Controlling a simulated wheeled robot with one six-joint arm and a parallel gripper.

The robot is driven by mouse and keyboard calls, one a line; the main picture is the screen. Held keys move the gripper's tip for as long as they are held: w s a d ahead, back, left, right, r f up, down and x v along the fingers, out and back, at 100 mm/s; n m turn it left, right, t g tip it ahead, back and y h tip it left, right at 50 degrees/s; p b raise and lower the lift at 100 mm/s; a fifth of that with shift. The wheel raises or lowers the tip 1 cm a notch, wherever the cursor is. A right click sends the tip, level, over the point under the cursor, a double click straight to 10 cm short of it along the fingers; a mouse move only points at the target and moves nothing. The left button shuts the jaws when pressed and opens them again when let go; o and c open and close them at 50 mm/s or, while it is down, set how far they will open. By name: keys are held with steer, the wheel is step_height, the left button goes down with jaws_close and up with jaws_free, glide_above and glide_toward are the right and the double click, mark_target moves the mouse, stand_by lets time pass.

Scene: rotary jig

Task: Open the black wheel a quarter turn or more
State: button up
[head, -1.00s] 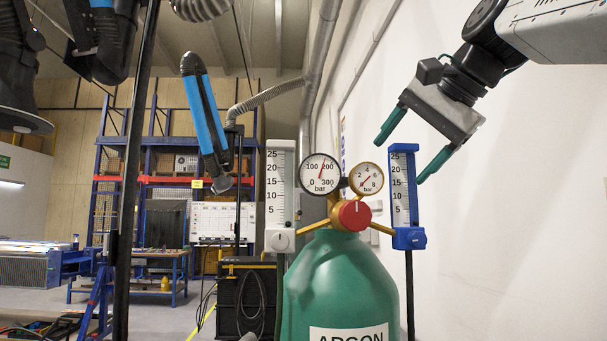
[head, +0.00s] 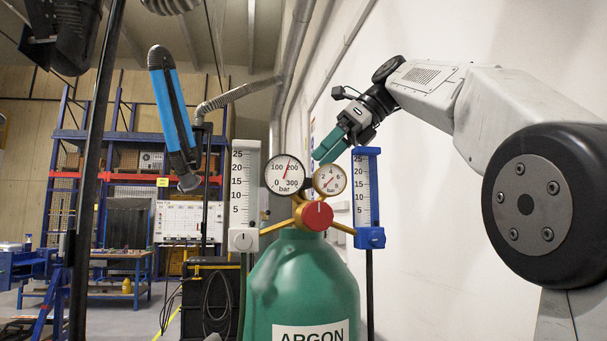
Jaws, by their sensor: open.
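A green argon cylinder (head: 300,285) stands in the middle of the head view, with a brass regulator on top. A small dark piece (head: 308,184) shows between the two round gauges; it may be part of the black wheel, which is otherwise hidden behind them. A red knob (head: 317,216) faces me in front. My gripper (head: 327,149) is open and empty. Its teal fingers are seen nearly edge-on, pointing down and left, just above the smaller gauge (head: 329,180) in the picture. I cannot tell its depth or any contact with the wheel.
A larger gauge (head: 289,173) sits left of the smaller one. A white-knobbed flowmeter (head: 244,190) stands left and a blue flowmeter (head: 366,190) right, close to the gripper. A white wall (head: 450,290) is on the right. A black cabinet (head: 207,300) stands left behind the cylinder.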

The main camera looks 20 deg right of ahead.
steer(key=x, duration=0.5)
steer(key=shift+a+f, duration=0.2)
steer(key=shift+f, duration=0.05)
steer(key=c, duration=1)
steer(key=shift+o, duration=0.2)
steer(key=shift+w, duration=0.15)
